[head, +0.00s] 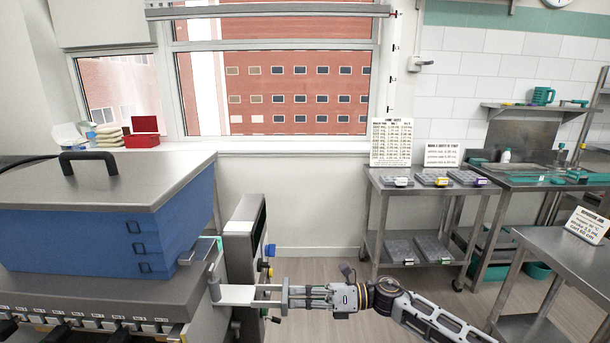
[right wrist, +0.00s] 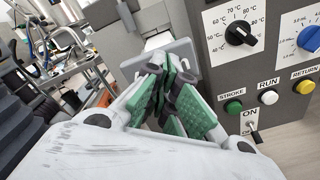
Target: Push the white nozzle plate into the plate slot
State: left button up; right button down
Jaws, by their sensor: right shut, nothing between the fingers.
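The white nozzle plate (head: 237,295) shows at the right end of the depositor, low beside the control box. In the right wrist view a white strip (right wrist: 158,41), which looks like the plate, shows behind a grey block just beyond my fingers. My right gripper (head: 268,295) is shut and empty, pointing left at the plate's outer end. Its green-padded fingers (right wrist: 170,88) are together close in front of the grey block; I cannot tell whether they touch. The plate slot is not clearly visible. My left gripper is not in view.
The depositor has a blue hopper (head: 95,235) with a steel lid. Its control box (head: 240,240) stands close to my right gripper, with knobs, buttons and a toggle switch (right wrist: 252,127) to the right in the wrist view. A steel cart (head: 430,185) with moulds stands at the back right.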

aim_at(284, 297)
jog(key=a, duration=0.7)
jog(key=shift+a+b, duration=0.4)
dwell(4.1)
jog(key=shift+d, duration=0.15)
jog(key=shift+d+b, duration=0.4)
jog(key=shift+d, duration=1.4)
jog(key=shift+d, duration=0.1)
jog(key=d, duration=1.2)
